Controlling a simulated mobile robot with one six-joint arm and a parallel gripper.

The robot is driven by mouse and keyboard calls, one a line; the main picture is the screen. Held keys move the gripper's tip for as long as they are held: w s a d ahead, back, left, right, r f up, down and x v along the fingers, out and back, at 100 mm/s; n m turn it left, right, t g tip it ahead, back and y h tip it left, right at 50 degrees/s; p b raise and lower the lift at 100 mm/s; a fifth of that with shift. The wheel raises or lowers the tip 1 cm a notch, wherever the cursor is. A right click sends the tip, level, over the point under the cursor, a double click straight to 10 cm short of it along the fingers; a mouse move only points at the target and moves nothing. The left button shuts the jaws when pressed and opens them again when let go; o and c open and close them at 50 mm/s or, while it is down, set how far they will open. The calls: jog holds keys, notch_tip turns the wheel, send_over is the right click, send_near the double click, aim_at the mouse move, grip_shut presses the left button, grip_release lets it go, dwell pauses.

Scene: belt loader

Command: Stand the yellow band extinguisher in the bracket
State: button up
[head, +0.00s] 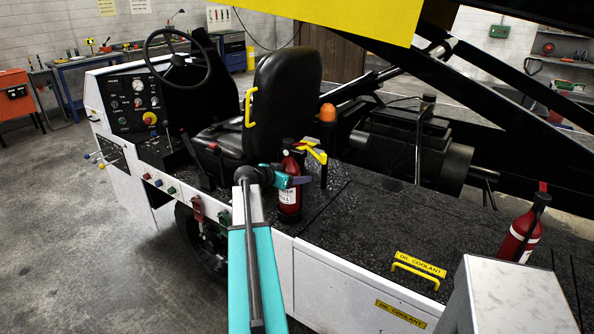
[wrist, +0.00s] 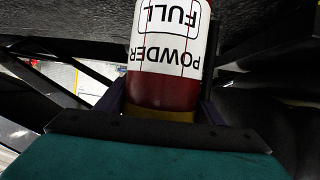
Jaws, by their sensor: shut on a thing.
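The red extinguisher (head: 289,196) with a white label is upright in my gripper (head: 298,181), beside the black seat. In the wrist view the extinguisher (wrist: 163,93) shows an upside-down "POWDER FULL" label and a yellow band close to the jaws. My gripper (wrist: 160,112) is shut on it, with a purple finger on each side. A yellow handle and a dark upright part (head: 318,160) show just behind it; I cannot tell whether this is the bracket. The extinguisher's base is near the black deck, and I cannot tell whether it touches.
Another red extinguisher (head: 521,236) stands at the right of the black deck (head: 350,225). A yellow grab handle (head: 415,270) lies on the deck in front. The seat (head: 285,95), an orange beacon (head: 327,112) and dark boom arms crowd the area behind. Levers line the left edge.

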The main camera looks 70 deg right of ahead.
jog(key=o, duration=1.9)
jog(key=shift+o, duration=0.2)
jog(key=shift+a, duration=0.1)
jog(key=b+v, duration=0.3)
jog(key=v, duration=0.9)
jog(key=shift+f, duration=0.2)
